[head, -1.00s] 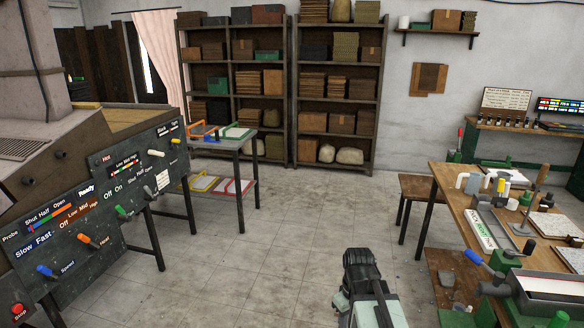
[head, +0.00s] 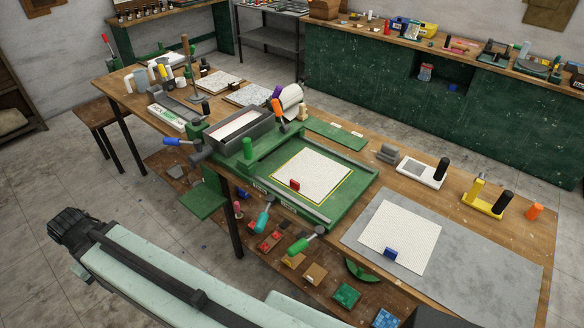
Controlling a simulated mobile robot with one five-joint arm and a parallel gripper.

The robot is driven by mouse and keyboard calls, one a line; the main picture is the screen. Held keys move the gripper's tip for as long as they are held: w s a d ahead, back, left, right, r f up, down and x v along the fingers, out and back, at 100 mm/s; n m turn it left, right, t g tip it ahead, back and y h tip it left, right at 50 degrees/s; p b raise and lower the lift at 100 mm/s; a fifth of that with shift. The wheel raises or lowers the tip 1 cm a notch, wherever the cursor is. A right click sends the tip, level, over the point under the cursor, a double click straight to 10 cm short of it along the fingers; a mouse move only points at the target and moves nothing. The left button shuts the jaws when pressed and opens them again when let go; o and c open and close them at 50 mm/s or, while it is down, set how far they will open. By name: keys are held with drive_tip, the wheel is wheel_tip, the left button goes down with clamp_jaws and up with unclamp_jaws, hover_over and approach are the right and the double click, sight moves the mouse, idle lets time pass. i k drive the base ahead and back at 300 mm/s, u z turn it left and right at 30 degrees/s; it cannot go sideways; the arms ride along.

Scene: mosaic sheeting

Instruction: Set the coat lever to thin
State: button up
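A green coating machine (head: 352,212) sits on the wooden workbench, with a grey trough (head: 212,140) across its left end. Several levers stick out of it: a blue handle (head: 178,142), an orange one (head: 277,108), a teal one (head: 262,219) and a green one (head: 302,244). I cannot read which is the coat lever or where its thin mark is.
A second white sheet (head: 401,236) lies on a grey mat (head: 480,268) on the bench, with a blue block on it. A stool (head: 97,117) stands at the bench's left end. A lower shelf holds coloured tiles. The floor at left is clear.

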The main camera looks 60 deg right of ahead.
sight(270, 200)
drive_tip(key=z, duration=1.9)
drive_tip(key=k, duration=1.25)
drive_tip(key=u, duration=1.05)
drive_tip(key=i, duration=1)
drive_tip(key=z, duration=0.05)
